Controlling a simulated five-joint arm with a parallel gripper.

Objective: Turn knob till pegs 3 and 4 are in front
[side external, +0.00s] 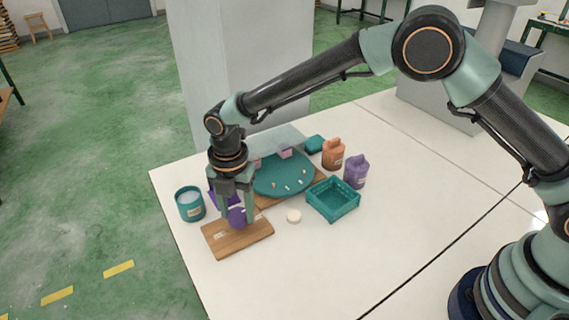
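The purple knob (237,218) stands on a wooden board (238,243) at the front left of the table. My gripper (237,212) points down over it, with one finger on each side of the knob. Whether the fingers touch the knob is too small to tell. Behind it is a round teal turntable (270,184) on a wooden base. Several small pegs, white and orange, stand on its right and front part, such as a white peg (287,188). A pale panel (284,138) stands over its back. Peg numbers cannot be read, and my gripper hides the turntable's left edge.
A teal cup (190,204) stands left of my gripper, with a purple item partly hidden behind the fingers. A teal basket (333,199), orange jug (333,153), purple jug (356,171) and small white disc (294,216) are to the right.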

